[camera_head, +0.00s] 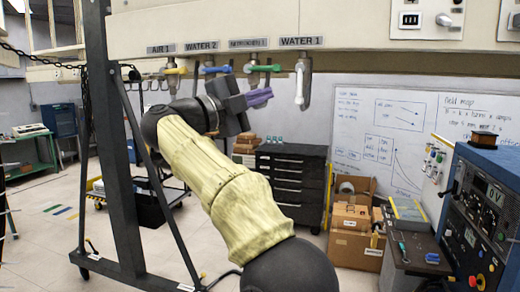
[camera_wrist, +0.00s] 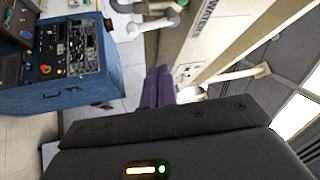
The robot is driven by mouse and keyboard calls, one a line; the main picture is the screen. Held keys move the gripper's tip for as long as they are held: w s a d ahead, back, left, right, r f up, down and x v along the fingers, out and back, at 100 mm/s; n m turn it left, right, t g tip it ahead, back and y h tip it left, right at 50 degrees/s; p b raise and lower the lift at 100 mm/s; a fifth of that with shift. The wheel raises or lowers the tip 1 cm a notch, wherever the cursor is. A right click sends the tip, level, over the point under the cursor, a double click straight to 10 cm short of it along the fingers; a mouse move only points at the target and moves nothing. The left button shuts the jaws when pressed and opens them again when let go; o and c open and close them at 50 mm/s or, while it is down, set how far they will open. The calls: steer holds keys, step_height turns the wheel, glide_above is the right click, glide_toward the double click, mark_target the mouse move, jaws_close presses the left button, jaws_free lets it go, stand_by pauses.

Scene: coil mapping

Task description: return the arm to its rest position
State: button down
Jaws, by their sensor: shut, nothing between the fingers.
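My arm rises from the bottom of the head view, bent up and to the left, with a pale yellow cover on its middle link. My gripper (camera_head: 259,97) is at its upper end, raised in front of the row of labelled valves. Its purple fingers point to the right in the head view and are shut with nothing between them. In the wrist view my gripper (camera_wrist: 158,88) shows its purple fingers side by side beyond the dark gripper body. The wrist view is turned on its side.
Valve handles, including a green one (camera_head: 262,68) and the white WATER 1 handle (camera_head: 300,84), hang close to my gripper. A dark gantry post (camera_head: 110,150) stands left of my arm. A blue control cabinet (camera_head: 485,215) is at right. Cardboard boxes (camera_head: 352,245) stand behind.

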steer(key=w+a+f+n+t+y, duration=0.1)
steer(key=w+f+n+t+y, duration=0.2)
steer(key=w+n+t+y, duration=0.45)
steer(key=w+a+f+n+t+y, duration=0.2)
steer(key=f+n+t+y, duration=0.25)
steer(key=n, duration=0.65)
steer(key=s+d+f+n+g+y, duration=0.2)
steer(key=f+n+g, duration=0.1)
steer(key=f, duration=0.6)
steer(key=s+d+f+n+g+y, duration=0.1)
steer(key=d+f+n+g+y, duration=0.2)
steer(key=f, duration=0.6)
steer(key=s+d+f+n+g+y, duration=0.15)
steer(key=f+g, duration=0.25)
steer(key=f, duration=0.4)
steer(key=s+d+f+g, duration=0.3)
steer(key=s+d+f, duration=0.1)
steer(key=s+f, duration=0.3)
steer(key=s+d+f+g+h, duration=0.1)
steer(key=s+d+f+g, duration=0.2)
steer(key=s+f, duration=0.4)
steer(key=s+d+f+n+g, duration=0.1)
steer(key=s+d+f+g, duration=0.3)
steer(key=s+f, duration=0.4)
steer(key=s+g, duration=0.1)
steer(key=s, duration=0.4)
steer(key=shift+s+d+b, duration=0.15)
steer(key=shift+d+b, duration=0.15)
steer(key=shift+b, duration=0.1)
steer(key=shift+h, duration=0.25)
